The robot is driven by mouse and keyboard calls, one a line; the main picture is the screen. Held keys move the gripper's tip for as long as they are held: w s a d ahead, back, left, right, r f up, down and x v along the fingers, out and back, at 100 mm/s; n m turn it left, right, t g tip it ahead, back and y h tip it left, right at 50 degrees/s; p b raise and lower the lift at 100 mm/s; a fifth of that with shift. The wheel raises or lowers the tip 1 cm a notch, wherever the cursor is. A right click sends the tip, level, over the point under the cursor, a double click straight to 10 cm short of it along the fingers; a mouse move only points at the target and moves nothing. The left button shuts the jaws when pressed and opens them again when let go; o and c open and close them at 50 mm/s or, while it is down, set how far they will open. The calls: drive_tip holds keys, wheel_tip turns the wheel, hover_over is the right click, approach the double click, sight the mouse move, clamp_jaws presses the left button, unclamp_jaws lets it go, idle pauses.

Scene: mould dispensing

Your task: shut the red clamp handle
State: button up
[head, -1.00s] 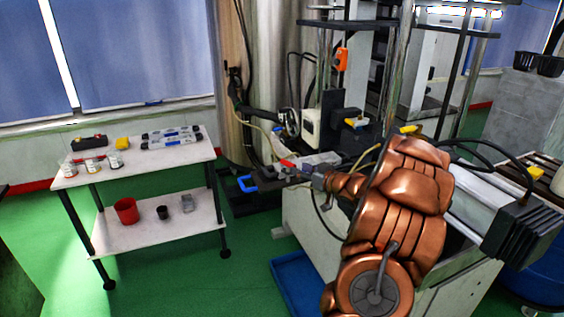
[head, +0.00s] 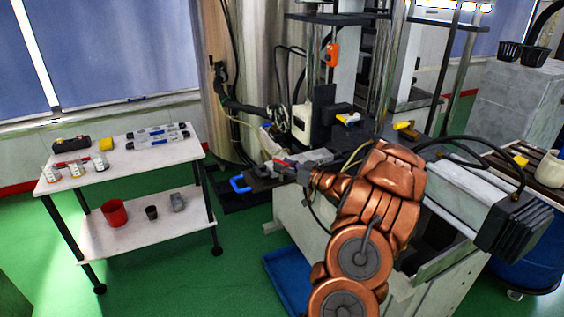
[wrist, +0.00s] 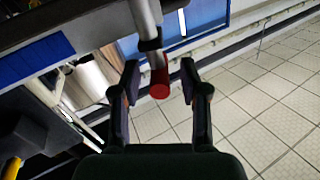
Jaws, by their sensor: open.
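The red clamp handle (wrist: 159,86) shows in the wrist view as a red end on a grey metal rod. It lies between the two spread fingers of my gripper (wrist: 159,72), nearer the left finger's side than the right, with gaps visible around it. My gripper is open and holds nothing. In the head view the red handle (head: 284,163) is a small red piece at the clamp on the machine's left end. My gripper (head: 297,171) is right at it there, and the fingers are too small to make out.
A blue handle (head: 240,184) sticks out left of the clamp. A white two-shelf cart (head: 150,150) with bottles, tools and a red cup (head: 114,212) stands left. The grey machine body (head: 300,222) lies under my arm, with a blue tray (head: 287,283) on the floor. Green floor is free between.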

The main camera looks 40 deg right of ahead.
drive_tip(key=shift+w, duration=0.7)
drive_tip(key=shift+c, duration=0.4)
clamp_jaws()
